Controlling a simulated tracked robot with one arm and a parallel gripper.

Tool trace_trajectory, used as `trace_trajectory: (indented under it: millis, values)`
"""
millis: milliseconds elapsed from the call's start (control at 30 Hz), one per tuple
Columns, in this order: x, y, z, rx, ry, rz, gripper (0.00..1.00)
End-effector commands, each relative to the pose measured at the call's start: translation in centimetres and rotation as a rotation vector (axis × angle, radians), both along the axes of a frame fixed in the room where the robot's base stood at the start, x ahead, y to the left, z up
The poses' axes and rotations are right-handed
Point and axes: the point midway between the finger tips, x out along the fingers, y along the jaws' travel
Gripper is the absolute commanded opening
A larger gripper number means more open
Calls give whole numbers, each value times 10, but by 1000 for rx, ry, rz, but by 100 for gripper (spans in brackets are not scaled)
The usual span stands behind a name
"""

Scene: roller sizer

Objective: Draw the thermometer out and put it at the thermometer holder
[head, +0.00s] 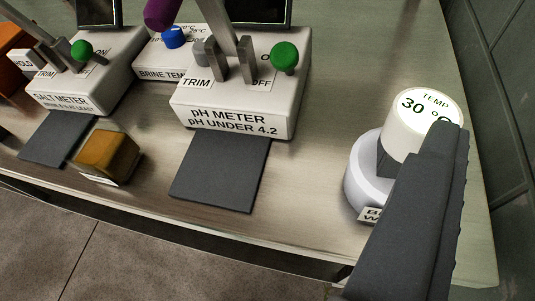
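The thermometer (425,108) shows at the right as a round white head reading TEMP 30 °C. It stands over a pale round vessel (362,182) whose label is mostly covered. My gripper (436,150) is at the thermometer, with one dark finger rising from the lower right across the head's lower right edge. A dark patch sits under the head; I cannot tell whether it is the other finger or the thermometer's neck. Whether the gripper is closed on it is unclear. The thermometer's lower part is hidden. I cannot make out a thermometer holder.
A white pH meter (243,112) and a salt meter (85,82) stand on the metal table (300,170), with dark mats (222,172) before them. A brine temperature box (158,62) is behind. An amber block (107,154) lies front left. Bare table lies between pH meter and vessel.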

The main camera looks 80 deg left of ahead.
Motion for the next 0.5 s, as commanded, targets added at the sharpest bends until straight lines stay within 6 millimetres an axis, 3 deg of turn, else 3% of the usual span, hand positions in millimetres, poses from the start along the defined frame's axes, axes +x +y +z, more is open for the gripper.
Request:
trace_trajectory:
  millis: [33,67,200,500]
  values:
    - [-8,5,-20,20,36,29,66]
    - [-12,8,-28,28,52,42,66]
    - [-22,18,-47,57,91,85,66]
    - [8,43,-65,60,94,91,66]
